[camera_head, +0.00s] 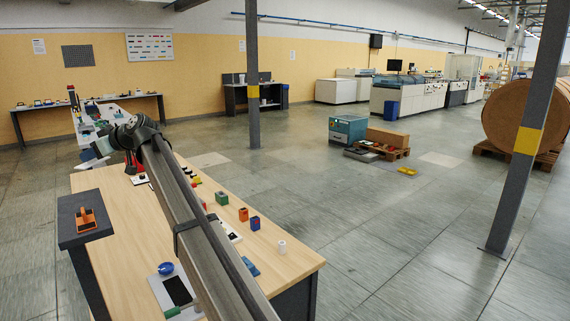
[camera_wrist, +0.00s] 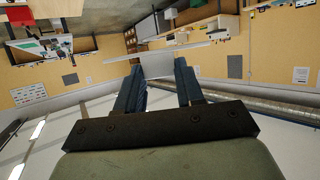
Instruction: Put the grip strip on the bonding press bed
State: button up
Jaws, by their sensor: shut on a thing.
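My gripper (camera_head: 88,154) is at the far left end of my arm, raised above the back left of the wooden bench. In the wrist view my gripper (camera_wrist: 158,72) has its two dark blue fingers shut on a pale grey flat piece, which I take as the grip strip (camera_wrist: 157,62). A thin pale edge of it reaches out to both sides beyond the fingers.
The wooden bench (camera_head: 120,215) carries a pale plate with a black pad (camera_head: 178,291), a blue knob (camera_head: 165,268), a green block (camera_head: 221,198), an orange block (camera_head: 243,214) and a blue block (camera_head: 254,223). An orange-handled tool (camera_head: 87,218) sits on a dark side stand. My arm hides the bench's middle.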

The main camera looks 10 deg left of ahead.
jog(key=w+d+f+m+t+h, duration=0.2)
jog(key=w+d+f+m+t, duration=0.1)
jog(key=d, duration=0.6)
jog(key=w+d+f+m+t+h, duration=0.2)
jog(key=d+f+m+t, duration=0.15)
jog(key=d, duration=0.65)
jog(key=w+d+f+m+t+h, duration=0.1)
jog(key=w+d+f+m+t, duration=0.25)
jog(key=d, duration=0.55)
jog(key=d+f+m+h, duration=0.2)
jog(key=d+f+h, duration=0.1)
jog(key=d, duration=1.4)
jog(key=w+d+f+m+t+h, duration=0.1)
jog(key=d+f, duration=0.3)
jog(key=d, duration=1.3)
jog(key=w+d+f+m+t+h, duration=0.1)
jog(key=d+f+m+h, duration=0.2)
jog(key=d, duration=1.4)
jog(key=shift+w+d+f+m+h, duration=0.2)
jog(key=shift+f+m+h, duration=0.25)
jog(key=shift+h, duration=0.35)
